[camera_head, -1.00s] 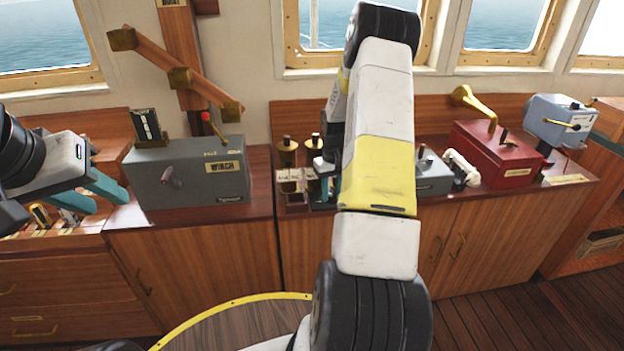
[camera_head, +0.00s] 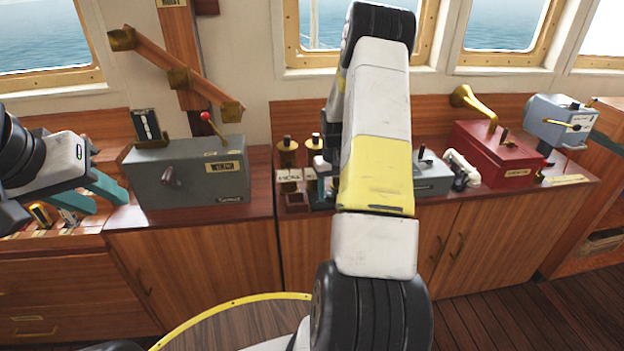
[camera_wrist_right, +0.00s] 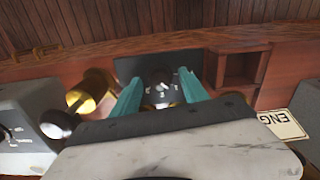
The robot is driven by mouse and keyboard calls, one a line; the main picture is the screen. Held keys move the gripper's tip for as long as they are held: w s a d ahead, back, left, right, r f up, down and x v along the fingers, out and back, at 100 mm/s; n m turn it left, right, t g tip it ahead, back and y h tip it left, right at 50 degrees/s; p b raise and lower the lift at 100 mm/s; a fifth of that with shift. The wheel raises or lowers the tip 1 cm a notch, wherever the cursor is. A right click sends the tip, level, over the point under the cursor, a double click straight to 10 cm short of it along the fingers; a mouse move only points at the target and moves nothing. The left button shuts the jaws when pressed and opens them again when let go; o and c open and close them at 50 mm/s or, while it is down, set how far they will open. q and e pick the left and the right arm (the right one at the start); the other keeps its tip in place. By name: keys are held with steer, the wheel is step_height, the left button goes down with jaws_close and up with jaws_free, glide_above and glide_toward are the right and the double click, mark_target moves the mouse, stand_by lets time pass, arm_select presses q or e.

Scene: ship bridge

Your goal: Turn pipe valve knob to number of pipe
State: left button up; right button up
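In the right wrist view a dark round knob (camera_wrist_right: 160,76) with small white marks sits on a black plate (camera_wrist_right: 127,66). The marks are too blurred to read surely. My right gripper (camera_wrist_right: 160,84) has its two teal fingers apart, one on each side of the knob, and I see no clear contact. In the head view my right arm hides the knob and most of this gripper. A white curved pipe piece (camera_head: 461,166) stands on the counter right of the arm; no number on it is legible. My left gripper (camera_head: 108,190) is open and empty at the far left.
A grey winch box (camera_head: 200,187) with a red-tipped lever stands on the left counter. Brass-based levers (camera_head: 288,150) stand left of my right arm. A red box (camera_head: 490,150) and a blue-grey device (camera_head: 556,122) stand at right. An ENG label (camera_wrist_right: 284,124) lies near the right gripper.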

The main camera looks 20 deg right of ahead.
mark_target(332, 194)
steer(key=shift+r, duration=3.85)
